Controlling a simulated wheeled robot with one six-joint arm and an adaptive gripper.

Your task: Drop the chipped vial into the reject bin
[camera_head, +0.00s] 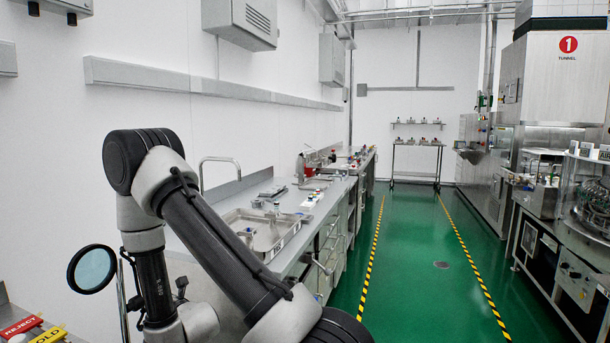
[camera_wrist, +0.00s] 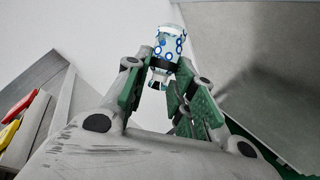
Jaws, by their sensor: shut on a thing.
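In the wrist view my gripper (camera_wrist: 160,76) is shut on a small clear vial (camera_wrist: 169,42) with blue ring marks and a dark band near its neck. The vial is held between the green finger pads, and I cannot make out a chip on it. A red sign reading REJECT (camera_head: 20,328) is at the bottom left of the head view, but the bin itself is not clearly visible. A red piece, seemingly the same sign, shows at the left edge of the wrist view (camera_wrist: 18,106), apart from the vial. My gripper is out of the head view.
A yellow HOLD sign (camera_head: 47,335) is beside the red one. A round lens on a stand (camera_head: 91,269) is left of my arm. A steel tray (camera_head: 262,231) lies on the long bench by the wall. The green floor aisle (camera_head: 415,250) is clear.

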